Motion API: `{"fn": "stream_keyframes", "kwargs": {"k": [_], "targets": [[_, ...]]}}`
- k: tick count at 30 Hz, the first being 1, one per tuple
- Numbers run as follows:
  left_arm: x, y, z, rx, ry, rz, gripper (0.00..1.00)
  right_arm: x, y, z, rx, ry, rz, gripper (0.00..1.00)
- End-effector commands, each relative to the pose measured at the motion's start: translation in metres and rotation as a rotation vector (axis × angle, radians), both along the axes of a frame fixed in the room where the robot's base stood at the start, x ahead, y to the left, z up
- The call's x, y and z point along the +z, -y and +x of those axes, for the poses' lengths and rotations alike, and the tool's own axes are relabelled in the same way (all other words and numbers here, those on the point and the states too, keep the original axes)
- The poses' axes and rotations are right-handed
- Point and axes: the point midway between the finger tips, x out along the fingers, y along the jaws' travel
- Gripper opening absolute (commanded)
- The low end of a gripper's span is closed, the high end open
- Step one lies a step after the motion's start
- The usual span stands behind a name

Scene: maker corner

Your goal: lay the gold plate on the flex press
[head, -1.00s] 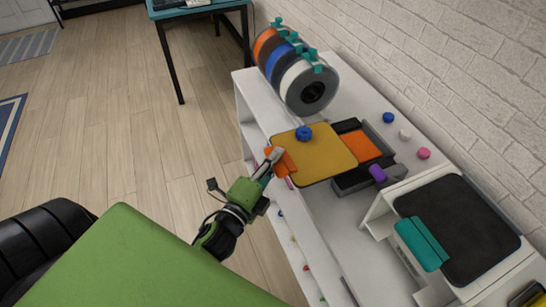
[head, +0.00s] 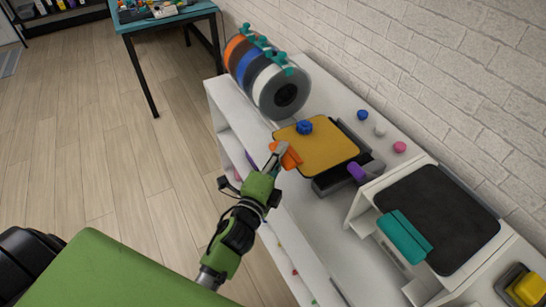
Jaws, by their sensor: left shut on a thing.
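The gold plate (head: 318,147) has an orange tab (head: 287,154) on its left edge and a blue knob-like piece (head: 304,127) on top. My left gripper (head: 279,153) is shut on the orange tab. The plate is over the flex press (head: 335,181), a dark grey device with a purple handle (head: 358,172) at its right front. The plate hides most of the press, including its orange pad. I cannot tell whether the plate touches the press or hovers just above it. My right gripper is not in view.
A rack of filament spools (head: 270,75) stands behind left of the plate. Small blue, white and pink knobs (head: 399,147) lie along the wall side. A machine with a black top (head: 440,215) and teal handle (head: 405,236) stands to the right on the white bench.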

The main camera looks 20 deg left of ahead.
Motion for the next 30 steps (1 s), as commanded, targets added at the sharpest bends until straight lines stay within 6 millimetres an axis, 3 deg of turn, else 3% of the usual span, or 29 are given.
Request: {"fn": "stream_keyframes", "kwargs": {"k": [15, 21, 30], "targets": [[0.001, 0.027, 0.033, -0.002, 0.003, -0.001, 0.00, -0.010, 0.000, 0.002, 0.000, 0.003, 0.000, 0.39], [-0.020, 0.026, 0.033, -0.001, 0.001, 0.000, 0.00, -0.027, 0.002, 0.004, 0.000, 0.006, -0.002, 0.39], [-0.034, 0.026, 0.034, -0.001, 0.002, -0.001, 0.00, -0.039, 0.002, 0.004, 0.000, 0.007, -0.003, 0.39]]}}
